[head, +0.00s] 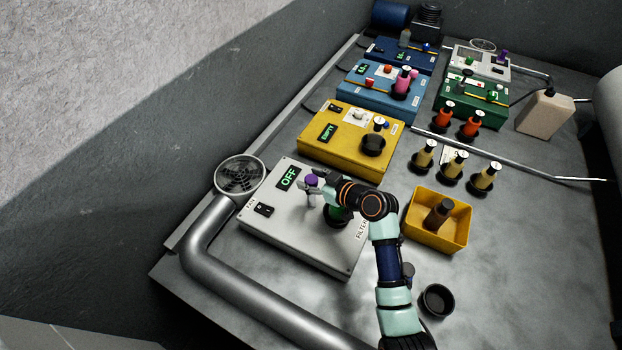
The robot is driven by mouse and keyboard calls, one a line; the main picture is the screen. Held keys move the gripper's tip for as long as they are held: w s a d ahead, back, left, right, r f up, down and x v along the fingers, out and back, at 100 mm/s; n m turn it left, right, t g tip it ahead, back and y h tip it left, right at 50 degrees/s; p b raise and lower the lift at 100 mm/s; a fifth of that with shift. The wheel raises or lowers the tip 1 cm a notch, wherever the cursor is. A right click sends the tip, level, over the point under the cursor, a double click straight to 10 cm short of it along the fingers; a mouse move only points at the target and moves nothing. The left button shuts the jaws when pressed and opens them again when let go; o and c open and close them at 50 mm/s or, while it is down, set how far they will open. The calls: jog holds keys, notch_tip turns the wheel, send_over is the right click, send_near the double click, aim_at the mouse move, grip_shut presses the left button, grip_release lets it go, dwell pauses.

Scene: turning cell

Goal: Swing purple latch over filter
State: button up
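The purple latch knob (312,180) stands on the white box (275,228) at the front left, on top of a grey post. A dark green round part (338,215), which may be the filter, sits on the same box beside the "FILTER" label, partly hidden under my arm. My gripper (322,185) reaches in from the right, close beside the purple knob. I cannot tell whether it touches the knob. Its fingers are small and partly hidden by the wrist, so their opening is unclear.
The white box shows "OFF" (288,177) and has a black switch (264,209). A round fan grille (239,175) and a thick grey pipe (245,290) flank it. A yellow box (350,138) stands behind. A yellow bin (437,232) and black cup (437,300) are at the right.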

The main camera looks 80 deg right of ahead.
jog(key=shift+o, duration=0.3)
jog(key=shift+s+a+r, duration=0.1)
jog(key=shift+s+r, duration=0.1)
jog(key=shift+s, duration=0.15)
jog(key=v, duration=1.1)
jog(key=shift+a, duration=0.15)
jog(key=shift+s+f, duration=0.1)
